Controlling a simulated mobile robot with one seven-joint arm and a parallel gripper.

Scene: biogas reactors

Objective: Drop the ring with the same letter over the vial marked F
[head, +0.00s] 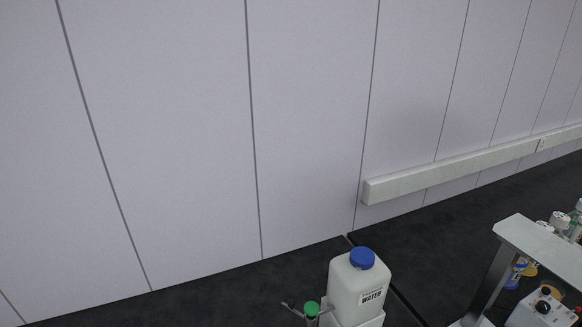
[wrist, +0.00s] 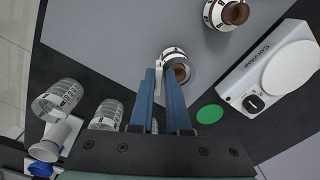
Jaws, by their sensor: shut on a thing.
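My gripper (wrist: 161,70) shows in the wrist view, its two blue fingers reaching up to the middle. It is shut on a pale, thin piece (wrist: 159,84), which appears to be part of a ring; the fingers hide much of it. At the fingertips is a brown-topped vial (wrist: 182,74) with a white, dark-marked band (wrist: 172,51) beside its top. I cannot tell whether this band is around the vial or only above it. A second brown-topped vial (wrist: 235,13) with a white band stands at the upper right. No letter F is readable. The head view does not show my gripper.
In the wrist view, a white device (wrist: 285,62) with a black knob and a green disc (wrist: 210,114) lie to the right. Clear marked vessels (wrist: 60,96) stand at left. The head view shows a water canister (head: 345,290) and a metal stand (head: 525,240).

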